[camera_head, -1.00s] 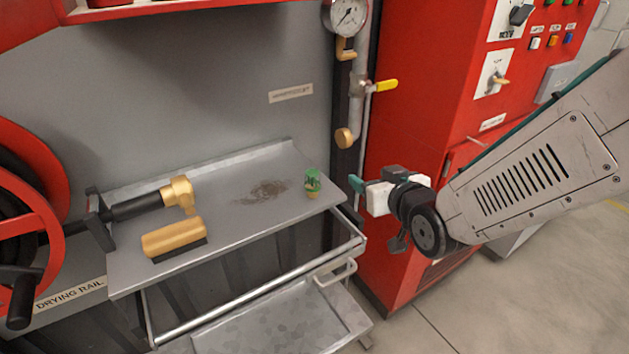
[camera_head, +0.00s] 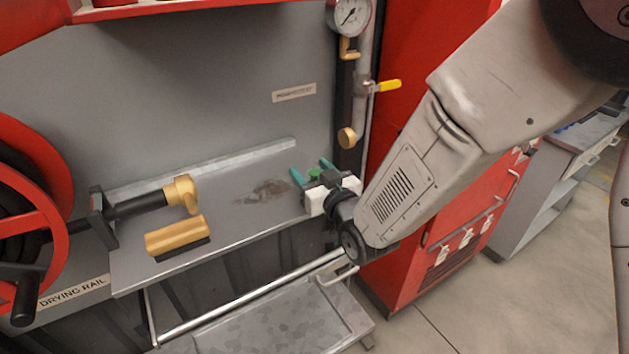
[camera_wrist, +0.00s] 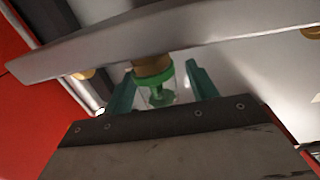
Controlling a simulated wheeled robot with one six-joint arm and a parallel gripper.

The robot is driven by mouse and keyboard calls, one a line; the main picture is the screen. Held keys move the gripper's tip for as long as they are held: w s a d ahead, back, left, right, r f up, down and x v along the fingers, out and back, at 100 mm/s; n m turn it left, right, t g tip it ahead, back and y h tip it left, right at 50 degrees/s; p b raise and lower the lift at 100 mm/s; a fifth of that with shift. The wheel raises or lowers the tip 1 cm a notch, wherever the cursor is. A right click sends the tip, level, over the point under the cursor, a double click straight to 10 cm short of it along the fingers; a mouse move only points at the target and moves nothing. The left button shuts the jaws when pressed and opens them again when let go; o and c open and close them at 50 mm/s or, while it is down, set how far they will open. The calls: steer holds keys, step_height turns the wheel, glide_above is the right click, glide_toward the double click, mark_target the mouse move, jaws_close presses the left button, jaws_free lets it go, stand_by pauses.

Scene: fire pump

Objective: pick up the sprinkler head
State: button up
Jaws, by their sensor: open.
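The sprinkler head (camera_head: 316,174) is a small green and brass piece on the grey metal shelf (camera_head: 235,235), near its right end. In the head view it is mostly hidden by my gripper (camera_head: 311,170). My gripper is open, with its two teal fingers reaching over the shelf on either side of it. In the wrist view the sprinkler head (camera_wrist: 158,80) shows its green ring and frame between the open fingers (camera_wrist: 160,82). Its brass part is partly covered by the shelf edge (camera_wrist: 220,38). I cannot tell whether either finger touches it.
A brass nozzle (camera_head: 180,193) with a black barrel and a tan brush (camera_head: 175,236) lie on the shelf's left. A dark stain (camera_head: 263,192) marks its middle. A pipe with a yellow-handled valve (camera_head: 388,86) stands behind. A red cabinet (camera_head: 410,50) stands at the right.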

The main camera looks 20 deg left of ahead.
steer(key=shift+w+a, duration=0.15)
steer(key=c, duration=1.1)
steer(key=shift+r, duration=0.2)
